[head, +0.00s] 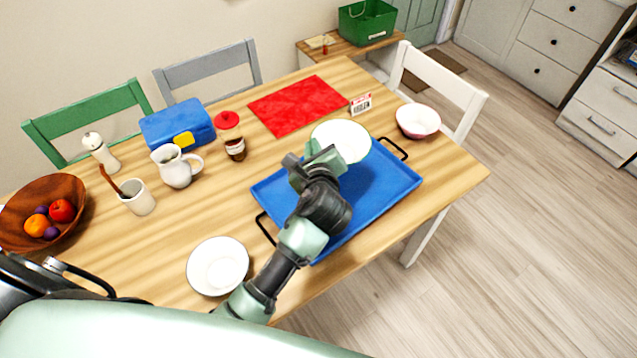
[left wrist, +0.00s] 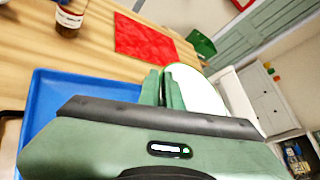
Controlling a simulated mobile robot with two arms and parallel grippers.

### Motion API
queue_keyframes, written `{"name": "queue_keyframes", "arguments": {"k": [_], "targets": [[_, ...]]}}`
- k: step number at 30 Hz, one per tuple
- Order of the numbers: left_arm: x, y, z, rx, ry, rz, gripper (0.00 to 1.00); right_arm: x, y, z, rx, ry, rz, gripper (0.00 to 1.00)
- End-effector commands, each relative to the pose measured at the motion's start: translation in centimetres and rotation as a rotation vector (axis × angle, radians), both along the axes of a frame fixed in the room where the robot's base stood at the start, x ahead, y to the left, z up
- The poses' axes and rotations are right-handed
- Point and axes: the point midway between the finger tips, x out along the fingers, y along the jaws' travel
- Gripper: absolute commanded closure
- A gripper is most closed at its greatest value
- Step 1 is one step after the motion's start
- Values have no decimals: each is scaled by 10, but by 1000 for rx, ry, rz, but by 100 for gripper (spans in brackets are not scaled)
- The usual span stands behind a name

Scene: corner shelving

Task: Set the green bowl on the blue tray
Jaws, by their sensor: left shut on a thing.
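The green bowl (head: 343,140), white inside with a green rim, is at the far edge of the blue tray (head: 383,188) in the head view. My left gripper (head: 320,156) is shut on the near side of its rim. In the left wrist view the fingers (left wrist: 163,88) close on the bowl (left wrist: 196,90), which is partly hidden behind them. The bowl overlaps the tray's far part in the picture; I cannot tell whether it touches it. The tray (left wrist: 42,100) lies on the table with black handles. My right gripper is not in view.
A white bowl (head: 217,267) stands left of the tray and a pink bowl (head: 418,121) at its far right. A red mat (head: 297,104), price card (head: 361,104), jar (head: 235,149) and white pitcher (head: 175,168) stand beyond. The tray's surface looks otherwise empty.

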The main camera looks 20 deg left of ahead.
Motion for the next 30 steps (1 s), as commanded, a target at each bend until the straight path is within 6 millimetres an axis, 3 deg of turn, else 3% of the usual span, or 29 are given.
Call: {"name": "queue_keyframes", "arguments": {"k": [3,9,14,22,30], "targets": [[0,0,-35,2,2,-1,100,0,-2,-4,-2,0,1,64],[0,-1,-74,-1,0,-2,100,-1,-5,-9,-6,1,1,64],[0,-1,-86,0,-2,-1,100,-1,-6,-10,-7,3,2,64],[0,-1,-124,0,-1,-1,100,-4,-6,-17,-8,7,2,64],[0,-1,-127,-1,-4,-1,100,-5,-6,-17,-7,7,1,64]]}}
